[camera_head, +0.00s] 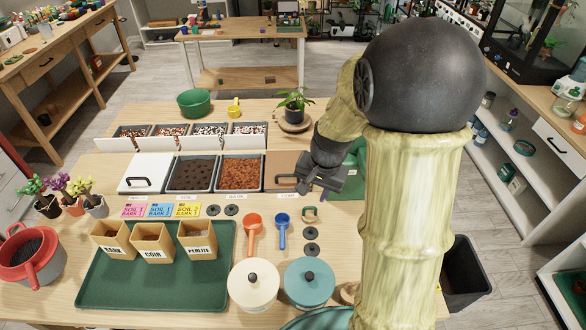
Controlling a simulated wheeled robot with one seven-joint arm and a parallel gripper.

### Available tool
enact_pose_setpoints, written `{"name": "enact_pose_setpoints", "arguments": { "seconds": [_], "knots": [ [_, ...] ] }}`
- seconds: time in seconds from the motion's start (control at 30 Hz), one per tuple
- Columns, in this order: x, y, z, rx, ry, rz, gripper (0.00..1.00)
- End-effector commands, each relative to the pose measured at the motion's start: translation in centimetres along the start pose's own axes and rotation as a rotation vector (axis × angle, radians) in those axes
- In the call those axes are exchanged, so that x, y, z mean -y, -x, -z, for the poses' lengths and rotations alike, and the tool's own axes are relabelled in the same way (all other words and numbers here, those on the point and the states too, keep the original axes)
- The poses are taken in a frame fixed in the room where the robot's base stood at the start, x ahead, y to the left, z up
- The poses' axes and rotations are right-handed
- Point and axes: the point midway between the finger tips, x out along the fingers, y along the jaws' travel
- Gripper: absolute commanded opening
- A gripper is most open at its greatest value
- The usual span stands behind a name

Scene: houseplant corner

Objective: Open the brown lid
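The brown lid (283,163) lies flat over the rightmost bin of the near row on the table, left of my gripper. Its black handle (285,177) shows near its front edge. My gripper (308,186) is low at the right end of the handle, and my wrist hides the lid's right side. The fingers are dark and small here, so I cannot tell whether they are open or shut, or touch the handle.
A bark bin (240,174), a dark soil bin (191,174) and a white lid (146,172) stand to the left. A potted plant (295,101) on a round stand is behind. Scoops (282,232) and pots (253,286) are in front.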

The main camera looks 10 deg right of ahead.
Motion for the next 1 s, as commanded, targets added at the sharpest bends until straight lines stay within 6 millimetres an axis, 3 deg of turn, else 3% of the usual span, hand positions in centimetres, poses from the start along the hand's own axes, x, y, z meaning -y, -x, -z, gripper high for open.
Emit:
{"name": "enact_pose_setpoints", "arguments": {
  "seconds": [0.03, 0.2, 0.4, 0.5, 0.7, 1.0],
  "knots": [
    [0.8, -0.1, 2.2, 0.016, -0.108, 0.011, 0.33],
    [2.8, -1.7, 8.7, 0.072, -0.480, 0.061, 0.33],
    [4.5, -4.2, 15.9, 0.150, -0.878, 0.129, 0.33],
    [5.1, -5.4, 18.5, 0.187, -1.025, 0.160, 0.33],
    [5.6, -6.4, 20.6, 0.226, -1.153, 0.191, 0.33],
    [5.4, -6.5, 20.7, 0.226, -1.159, 0.192, 0.33]
  ]
}}
